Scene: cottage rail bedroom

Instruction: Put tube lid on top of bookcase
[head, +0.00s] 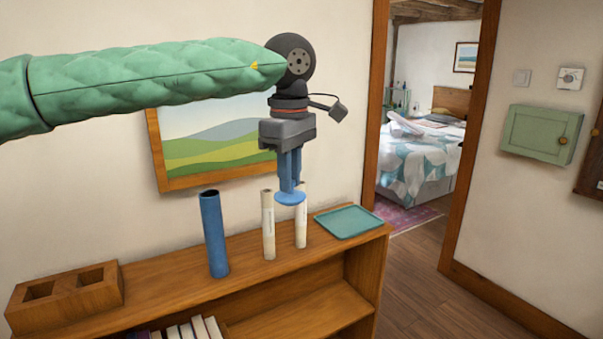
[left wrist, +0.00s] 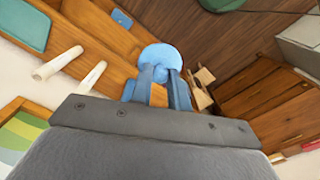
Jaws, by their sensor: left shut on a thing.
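My left gripper (head: 290,188) points down, shut on the blue round tube lid (head: 290,200). The lid is held flat above the bookcase (head: 180,277) top, apart from it. In the left wrist view the lid (left wrist: 160,55) shows as a pale blue disc at the tips of the blue fingers (left wrist: 160,75). In the head view the lid appears just in front of and partly over the right cream tube (head: 301,222). An upright blue tube (head: 214,238) stands left of it on the bookcase top. My right gripper is not in view.
Another cream tube (head: 268,230) stands between the blue tube and the right cream tube. A teal tray (head: 348,221) lies at the right end of the top. A wooden two-hole box (head: 65,300) sits at the left. Books (head: 195,330) stand below. The front strip is bare.

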